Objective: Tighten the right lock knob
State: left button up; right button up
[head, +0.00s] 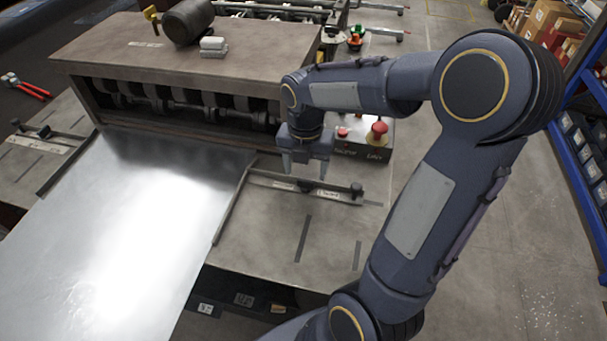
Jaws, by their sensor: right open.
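The right lock knob (356,189) looks like a small dark knob at the right end of the right guide's scale bar (325,194). A second small dark piece sits on the bar just below my right gripper. My right gripper (305,174) points down with its two fingers apart and nothing between them. It is above the bar, to the left of the end knob, and appears apart from it. The right guide's long edge (230,205) runs beside the shiny metal sheet (110,215). My left gripper is not in view.
The roller machine (190,60) stands behind the sheet. A control box with red buttons (379,130) is close behind my right gripper. The left guide (45,140) and red-handled pliers (28,88) are at the left. A blue shelf (575,150) is at far right.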

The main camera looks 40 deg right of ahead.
aim_at(306, 181)
jog(key=shift+f, duration=1.75)
